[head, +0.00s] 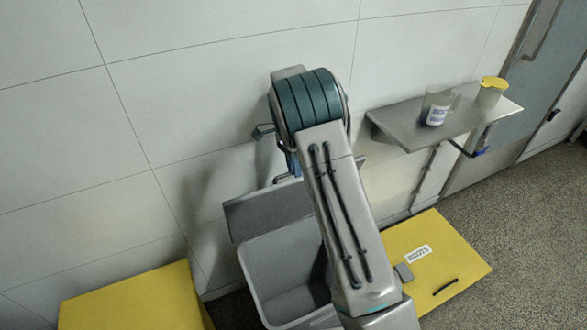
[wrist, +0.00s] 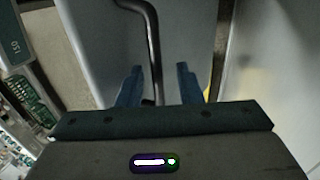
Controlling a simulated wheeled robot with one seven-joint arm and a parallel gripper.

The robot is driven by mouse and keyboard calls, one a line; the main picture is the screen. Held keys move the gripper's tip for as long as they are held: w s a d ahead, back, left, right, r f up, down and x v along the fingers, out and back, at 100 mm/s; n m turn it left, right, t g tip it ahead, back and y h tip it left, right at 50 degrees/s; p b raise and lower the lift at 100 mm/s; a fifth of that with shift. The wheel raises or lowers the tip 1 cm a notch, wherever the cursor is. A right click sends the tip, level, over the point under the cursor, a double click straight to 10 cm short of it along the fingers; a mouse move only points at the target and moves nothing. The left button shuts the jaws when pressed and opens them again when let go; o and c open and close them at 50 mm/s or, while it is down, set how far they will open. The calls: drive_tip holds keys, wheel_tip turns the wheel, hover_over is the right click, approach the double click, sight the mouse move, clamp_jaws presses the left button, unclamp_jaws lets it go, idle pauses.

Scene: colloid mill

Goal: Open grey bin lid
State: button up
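The grey bin (head: 248,262) stands by the wall, partly behind my arm. Its lid (head: 262,208) is raised and tilted up at the back, and the inside of the bin shows below it. In the wrist view, my gripper (wrist: 160,82) has its two blue fingers apart. A dark bent bar (wrist: 152,40), which looks like a handle, runs into the gap between them. I see space on both sides of the bar, and cannot tell whether a finger touches it. In the head view my arm hides most of the gripper and the bin's right side.
A yellow bin or box (head: 130,298) stands left of the grey bin, and another yellow lid (head: 450,262) with a handle lies to the right. A metal wall shelf (head: 455,128) holds a white jug (head: 436,106) and a yellow-topped container (head: 490,94). Floor is free at the right.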

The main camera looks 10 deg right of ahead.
drive_tip(key=v, duration=0.7)
drive_tip(key=shift+r, duration=0.25)
